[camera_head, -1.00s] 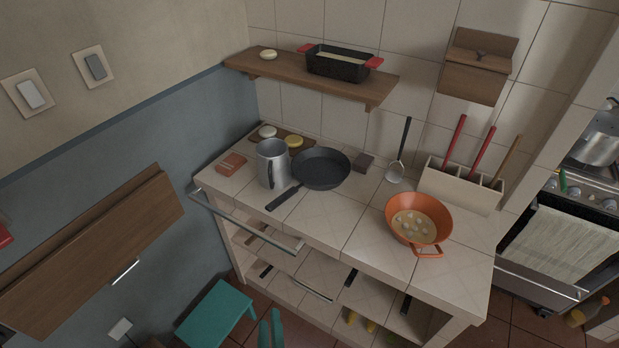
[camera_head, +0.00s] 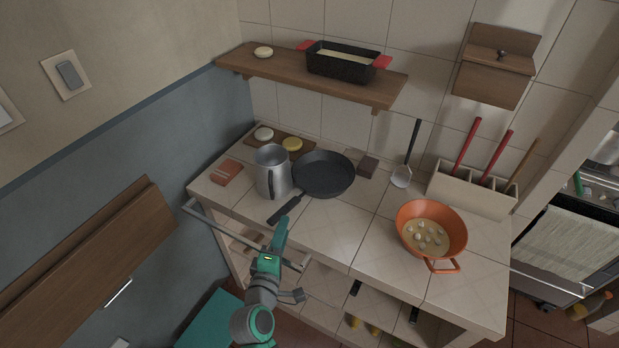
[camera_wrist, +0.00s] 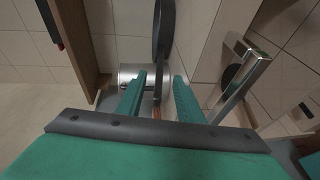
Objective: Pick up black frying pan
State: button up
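The black frying pan (camera_head: 325,175) rests on the tiled counter, its handle pointing to the front left. My gripper (camera_head: 282,224) is at the counter's front edge, close to the end of that handle. In the wrist view my gripper (camera_wrist: 160,76) has its two green fingers apart. The dark pan (camera_wrist: 164,28) shows edge-on ahead, with its handle lined up between the fingers. I cannot tell whether the fingers touch the handle.
A metal mug (camera_head: 271,172) stands just left of the pan. A metal rail (camera_head: 240,236) runs along the counter front. An orange pan (camera_head: 432,220) with food sits on the right. A ladle (camera_head: 402,176) leans behind. A wooden shelf (camera_head: 290,67) hangs above.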

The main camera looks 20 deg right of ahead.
aim_at(289, 211)
jog(key=x, duration=0.4)
jog(key=shift+w+a+r, duration=0.1)
jog(key=shift+w, duration=0.05)
jog(key=shift+w+d, duration=0.2)
jog(key=shift+d, duration=0.1)
jog(key=shift+w+d+f, duration=0.2)
jog(key=shift+w, duration=0.4)
jog(key=x, duration=0.4)
jog(key=shift+w+d+f, duration=0.1)
jog(key=shift+w+d, duration=0.15)
jog(key=shift+d, duration=0.1)
jog(key=shift+c, duration=0.7)
grip_shut()
